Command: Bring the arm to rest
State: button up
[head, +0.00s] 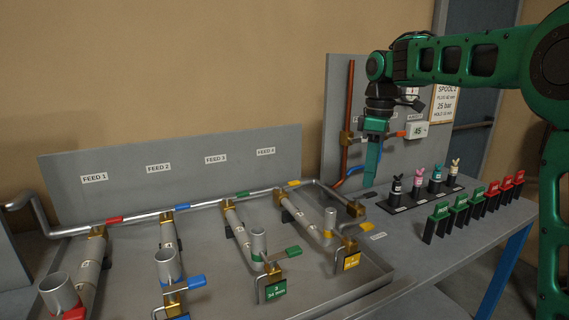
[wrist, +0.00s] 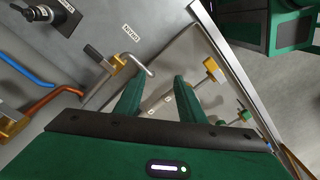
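My green arm reaches in from the right of the head view. My gripper (head: 371,172) hangs from it, pointing down, above the back of the bench near the upright panel. In the wrist view my gripper (wrist: 156,92) shows two green fingers standing apart, with nothing held between them. In the head view the fingers overlap edge-on, so the gap is hidden there.
The tray (head: 215,295) with pipes and valves lies left.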

jog(key=s+d+f+m, duration=0.2)
jog(key=s+d+m, duration=0.4)
jog(key=s+d, duration=0.45)
jog(key=s+d+f+m, duration=0.2)
jog(key=s+f+m, duration=0.2)
jog(key=s, duration=0.5)
jog(key=s+d+f+m, duration=0.3)
jog(key=s+f+m, duration=0.1)
jog(key=s, duration=0.5)
jog(key=s+d+f+m, duration=0.3)
jog(key=s+f+m, duration=0.2)
jog(key=s, duration=0.5)
jog(key=shift+d+f, duration=0.25)
jog(key=shift+f, duration=0.15)
jog(key=shift+s, duration=0.1)
